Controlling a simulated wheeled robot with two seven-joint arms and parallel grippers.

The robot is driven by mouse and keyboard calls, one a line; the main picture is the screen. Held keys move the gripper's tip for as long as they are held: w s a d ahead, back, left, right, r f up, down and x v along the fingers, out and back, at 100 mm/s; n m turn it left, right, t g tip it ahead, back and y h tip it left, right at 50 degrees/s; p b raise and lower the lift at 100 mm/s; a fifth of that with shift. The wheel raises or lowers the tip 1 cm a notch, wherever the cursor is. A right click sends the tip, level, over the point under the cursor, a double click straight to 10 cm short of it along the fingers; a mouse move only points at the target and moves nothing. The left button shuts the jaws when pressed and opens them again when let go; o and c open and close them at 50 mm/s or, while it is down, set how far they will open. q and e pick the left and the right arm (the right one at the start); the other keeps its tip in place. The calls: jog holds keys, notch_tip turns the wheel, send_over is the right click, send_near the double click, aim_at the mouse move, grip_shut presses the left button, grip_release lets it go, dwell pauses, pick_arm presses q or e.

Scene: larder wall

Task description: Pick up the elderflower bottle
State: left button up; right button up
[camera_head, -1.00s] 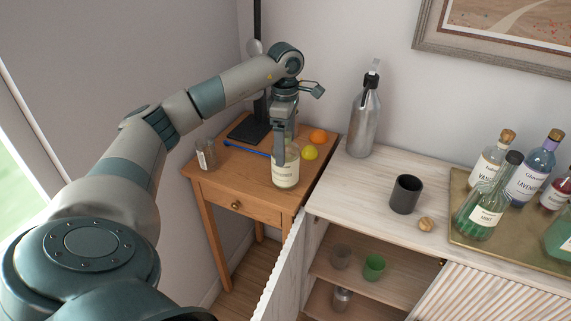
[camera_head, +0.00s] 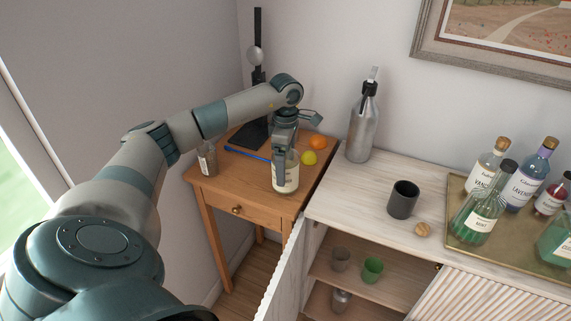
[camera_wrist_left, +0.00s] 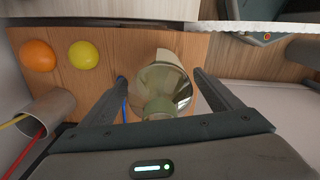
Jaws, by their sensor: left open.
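The elderflower bottle (camera_head: 289,177), clear with a pale label that is partly covered, stands upright on the small wooden table (camera_head: 236,190). My left gripper (camera_head: 284,174) points down over it in the head view, its near finger in front of the glass. In the left wrist view the bottle (camera_wrist_left: 165,78) lies between the two spread fingers of my left gripper (camera_wrist_left: 160,76), its neck towards the palm. The gripper is open, with a gap visible beside the bottle. My right gripper is not in view.
A siphon (camera_head: 362,125), black cup (camera_head: 403,199) and bottle tray (camera_head: 470,240) stand on the cabinet.

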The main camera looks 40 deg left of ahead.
pick_arm(q)
jog(key=c, duration=1.9)
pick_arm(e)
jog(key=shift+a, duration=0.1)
pick_arm(q)
jog(key=shift+r, duration=0.35)
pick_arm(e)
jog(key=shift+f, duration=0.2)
